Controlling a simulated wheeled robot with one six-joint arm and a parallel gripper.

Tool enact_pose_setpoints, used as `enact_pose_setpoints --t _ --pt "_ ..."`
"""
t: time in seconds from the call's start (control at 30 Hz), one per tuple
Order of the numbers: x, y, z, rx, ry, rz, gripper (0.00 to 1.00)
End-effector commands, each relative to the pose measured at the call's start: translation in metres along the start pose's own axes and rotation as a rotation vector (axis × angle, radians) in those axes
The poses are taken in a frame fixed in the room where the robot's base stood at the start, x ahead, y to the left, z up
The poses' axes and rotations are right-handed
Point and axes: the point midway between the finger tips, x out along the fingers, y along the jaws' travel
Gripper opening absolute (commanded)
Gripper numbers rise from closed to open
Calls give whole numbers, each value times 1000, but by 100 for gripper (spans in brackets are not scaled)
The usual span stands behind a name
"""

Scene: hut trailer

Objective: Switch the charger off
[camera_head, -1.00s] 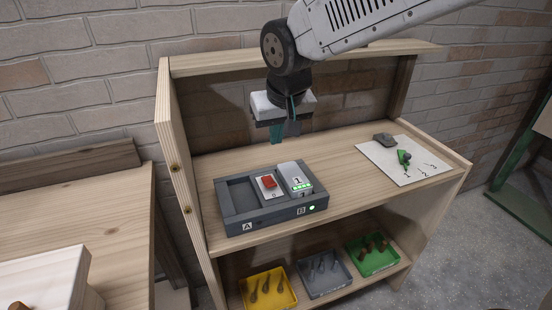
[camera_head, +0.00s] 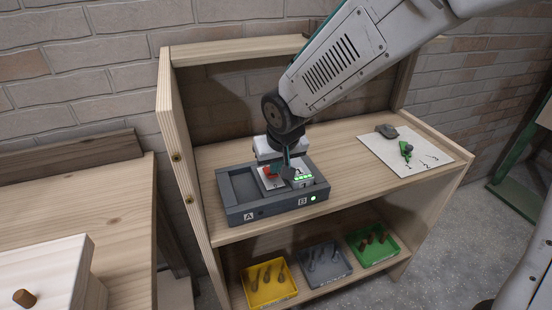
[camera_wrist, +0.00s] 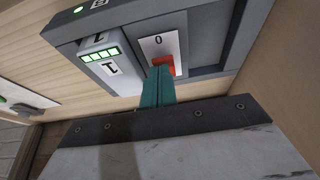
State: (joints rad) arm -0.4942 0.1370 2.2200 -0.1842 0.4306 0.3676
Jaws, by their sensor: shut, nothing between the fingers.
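The charger (camera_head: 236,213) is a dark grey box on the upper shelf, with bays marked A and B. Bay A is empty; bay B holds a light grey battery (camera_head: 308,183) with lit green bars. A green light glows beside the B. A red switch (camera_head: 269,171) sits on a white plate between them; in the wrist view the red switch (camera_wrist: 165,63) shows with a "0" on the plate beyond it. My gripper (camera_head: 286,168) is shut and empty, pointing down over the charger. In the wrist view its fingertips (camera_wrist: 157,72) are at the switch's edge; I cannot tell whether they touch.
A white sheet (camera_head: 425,160) with numbers, a green item and a grey item lies at the right of the shelf. Yellow (camera_head: 270,296), grey (camera_head: 325,275) and green (camera_head: 373,258) trays stand on the lower shelf. The cabinet's side panel (camera_head: 177,160) rises left of the charger.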

Motion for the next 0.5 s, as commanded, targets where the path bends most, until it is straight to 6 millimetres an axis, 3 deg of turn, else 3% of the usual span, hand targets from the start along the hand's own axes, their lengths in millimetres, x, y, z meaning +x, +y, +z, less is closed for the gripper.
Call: enact_pose_setpoints --t 0.5 --pt "9 0 16 1 0 0 0"
